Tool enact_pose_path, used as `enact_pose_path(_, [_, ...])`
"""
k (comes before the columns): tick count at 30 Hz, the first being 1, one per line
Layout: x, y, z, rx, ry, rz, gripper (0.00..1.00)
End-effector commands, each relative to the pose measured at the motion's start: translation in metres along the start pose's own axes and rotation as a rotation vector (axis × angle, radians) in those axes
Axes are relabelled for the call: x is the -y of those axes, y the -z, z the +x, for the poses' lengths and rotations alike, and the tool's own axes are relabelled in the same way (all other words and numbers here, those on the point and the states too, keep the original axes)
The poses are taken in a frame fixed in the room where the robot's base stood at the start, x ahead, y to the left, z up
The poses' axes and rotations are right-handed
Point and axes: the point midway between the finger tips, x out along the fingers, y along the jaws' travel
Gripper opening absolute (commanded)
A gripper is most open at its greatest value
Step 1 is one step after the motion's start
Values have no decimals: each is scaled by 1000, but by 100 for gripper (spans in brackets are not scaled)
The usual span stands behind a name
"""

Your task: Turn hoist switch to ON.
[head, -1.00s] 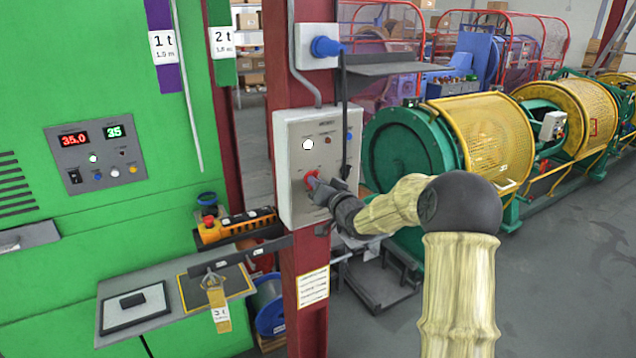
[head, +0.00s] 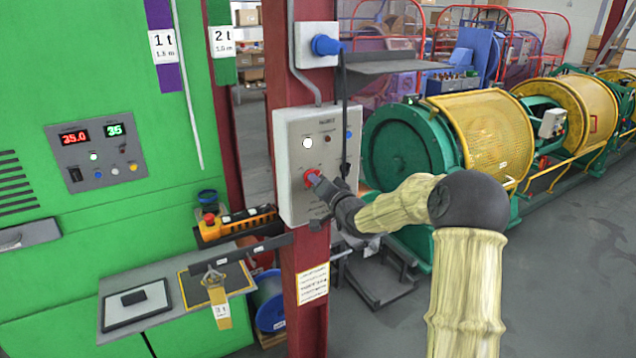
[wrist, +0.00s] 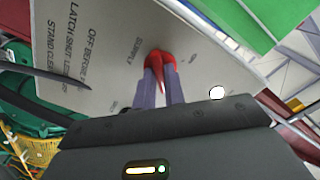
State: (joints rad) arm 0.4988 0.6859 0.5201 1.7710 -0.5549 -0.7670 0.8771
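The red rotary switch (head: 310,177) sits on the front of a light grey control box (head: 292,207) mounted on a dark red post. My gripper (head: 318,182) is at the switch. In the wrist view the two fingers (wrist: 160,80) lie on either side of the red switch's raised handle (wrist: 161,62) and appear closed on it. "SUPPLY" is printed beside the switch in that view; other labels around the switch are too small to read. The fingers partly hide the switch in the head view.
A white lamp (head: 307,143) and a blue button (head: 349,134) are on the box. A dark cable (head: 344,110) hangs in front of its right side. A grey shelf (head: 385,66) juts out above right. An orange pendant (head: 240,222) lies at lower left.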

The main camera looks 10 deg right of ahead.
Motion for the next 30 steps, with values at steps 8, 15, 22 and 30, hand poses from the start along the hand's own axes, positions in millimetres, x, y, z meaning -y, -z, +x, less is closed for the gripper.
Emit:
enact_pose_path(8, [0,0,0,0,-1,-1,32])
enact_pose_path(15, [-1,0,-6,0,0,-2,32])
enact_pose_path(22, [-2,-1,-39,-1,-2,-5,32])
enact_pose_path(30, [-3,-1,-94,-2,-3,-5,32])
